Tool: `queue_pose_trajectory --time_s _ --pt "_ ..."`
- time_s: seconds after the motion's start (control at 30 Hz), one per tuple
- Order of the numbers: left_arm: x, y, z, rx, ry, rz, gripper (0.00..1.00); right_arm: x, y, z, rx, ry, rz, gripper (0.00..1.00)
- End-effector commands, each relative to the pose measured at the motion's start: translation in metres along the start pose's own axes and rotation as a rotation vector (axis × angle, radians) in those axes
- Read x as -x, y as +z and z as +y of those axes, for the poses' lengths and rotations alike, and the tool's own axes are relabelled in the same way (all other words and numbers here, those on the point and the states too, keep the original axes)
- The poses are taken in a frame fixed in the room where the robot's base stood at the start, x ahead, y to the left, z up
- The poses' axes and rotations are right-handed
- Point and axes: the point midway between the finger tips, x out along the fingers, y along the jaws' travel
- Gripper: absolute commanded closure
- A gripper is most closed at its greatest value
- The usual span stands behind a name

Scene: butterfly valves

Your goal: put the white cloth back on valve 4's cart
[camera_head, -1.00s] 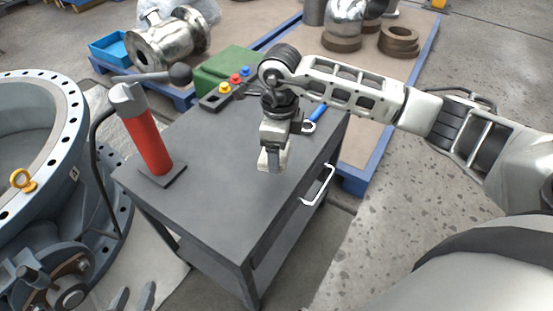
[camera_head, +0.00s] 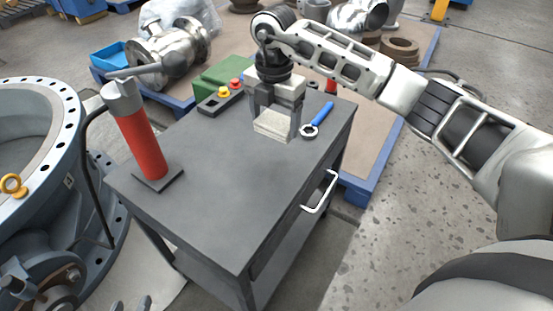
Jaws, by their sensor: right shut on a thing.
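The white cloth (camera_head: 272,127) is a small folded pad between the fingers of my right gripper (camera_head: 275,121). My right gripper is shut on it, over the far part of the dark grey cart's top (camera_head: 215,185). The cloth is at or just above the surface; I cannot tell if it touches. Two dark fingertips of my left gripper (camera_head: 130,304) show at the bottom left edge, apart with nothing seen between them; the rest is out of view.
A green box (camera_head: 215,75) is behind. A large flanged valve (camera_head: 40,150) is at left. The cart's front top is clear.

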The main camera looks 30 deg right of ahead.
Motion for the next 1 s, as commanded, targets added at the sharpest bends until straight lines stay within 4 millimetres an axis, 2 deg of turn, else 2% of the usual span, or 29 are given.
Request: queue_pose_trajectory --time_s 0.2,0.43,0.63,1.0 --pt "-0.001 0.002 0.0 -0.002 0.001 0.005 0.64 -0.036 -0.001 -0.001 -0.006 -0.006 0.002 0.42" --pt "-0.002 0.0 0.0 -0.003 0.002 0.011 0.64 -0.061 0.0 -0.001 -0.005 -0.003 0.001 0.42" --pt "-0.007 0.006 0.0 -0.001 0.008 -0.002 0.64 -0.093 0.0 -0.001 -0.004 -0.003 0.001 0.42" --pt "-0.011 0.01 0.001 -0.002 0.012 -0.01 0.64 -0.099 0.0 -0.001 -0.003 -0.002 0.0 0.42"
